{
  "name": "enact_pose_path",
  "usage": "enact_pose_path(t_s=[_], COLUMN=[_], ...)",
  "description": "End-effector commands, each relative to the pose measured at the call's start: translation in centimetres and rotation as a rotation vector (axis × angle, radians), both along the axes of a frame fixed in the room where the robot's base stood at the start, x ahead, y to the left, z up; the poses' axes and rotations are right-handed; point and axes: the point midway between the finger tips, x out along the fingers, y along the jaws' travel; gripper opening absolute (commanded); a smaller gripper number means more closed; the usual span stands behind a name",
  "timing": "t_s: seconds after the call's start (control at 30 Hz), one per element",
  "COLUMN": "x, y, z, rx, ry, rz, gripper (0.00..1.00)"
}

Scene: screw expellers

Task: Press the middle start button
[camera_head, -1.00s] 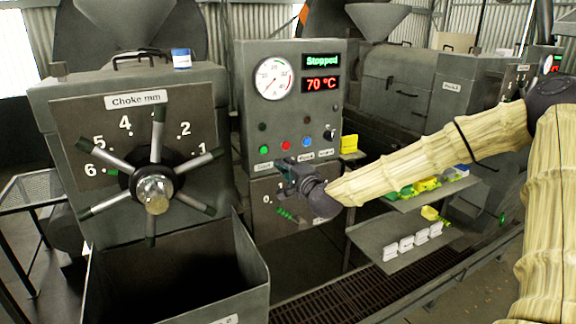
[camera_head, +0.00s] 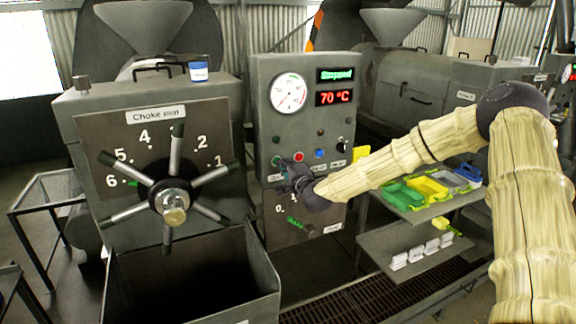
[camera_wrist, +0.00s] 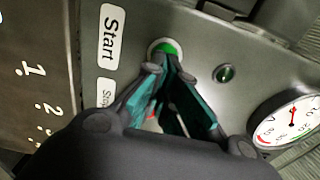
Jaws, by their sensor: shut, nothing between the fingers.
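The green start button (camera_wrist: 168,48) sits in a pale ring beside the "Start" label (camera_wrist: 111,36) in the wrist view. In the head view the start button (camera_head: 276,160) shows at the lower left of the control panel (camera_head: 262,100), partly beside my gripper (camera_head: 284,168). In the wrist view my gripper (camera_wrist: 166,66) is shut and empty, its teal fingertips at the lower edge of the button. I cannot tell whether they touch it. The display (camera_head: 335,75) reads "Stopped".
A red button (camera_head: 299,156), a blue button (camera_head: 320,153) and a dark knob (camera_head: 343,146) lie to the right on the panel. A choke wheel (camera_head: 172,200) with spokes stands at the left. A shelf with coloured trays (camera_head: 428,188) is at the right.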

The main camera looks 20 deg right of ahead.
Motion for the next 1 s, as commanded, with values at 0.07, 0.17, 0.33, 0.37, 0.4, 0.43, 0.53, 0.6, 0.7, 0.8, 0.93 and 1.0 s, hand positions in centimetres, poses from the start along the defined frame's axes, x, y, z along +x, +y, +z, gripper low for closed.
enact_pose_path(t_s=[0.07, 0.17, 0.33, 0.37, 0.4, 0.43, 0.53, 0.6, 0.7, 0.8, 0.93, 1.0], x=[0.2, 0.3, 0.3, 0.3, 0.3, 0.3, 0.4, 0.5, 1.0, 1.5, 2.0, 2.1], y=[0.0, 0.0, 0.0, 0.0, 0.0, 0.0, 0.0, 0.0, 0.0, -0.1, 0.0, 0.0], z=[0.0, 0.0, 0.0, 0.0, 0.0, 0.0, -0.1, -0.2, -0.4, -0.5, -0.3, -0.1], rx=[0.0, 0.0, 0.0, 0.0, 0.0, 0.0, 0.0, 0.0, 0.0, 0.0, 0.0, 0.0], ry=[0.0, 0.0, 0.0, 0.0, 0.0, 0.0, 0.0, -0.001, -0.001, -0.001, -0.001, -0.002], rz=[0.0, 0.0, 0.0, 0.0, 0.0, 0.0, 0.0, 0.0, 0.001, -0.001, 0.0, 0.0], gripper=[0.0, 0.0, 0.0, 0.0, 0.0, 0.0, 0.0, 0.0, 0.0, 0.0, 0.0, 0.0])
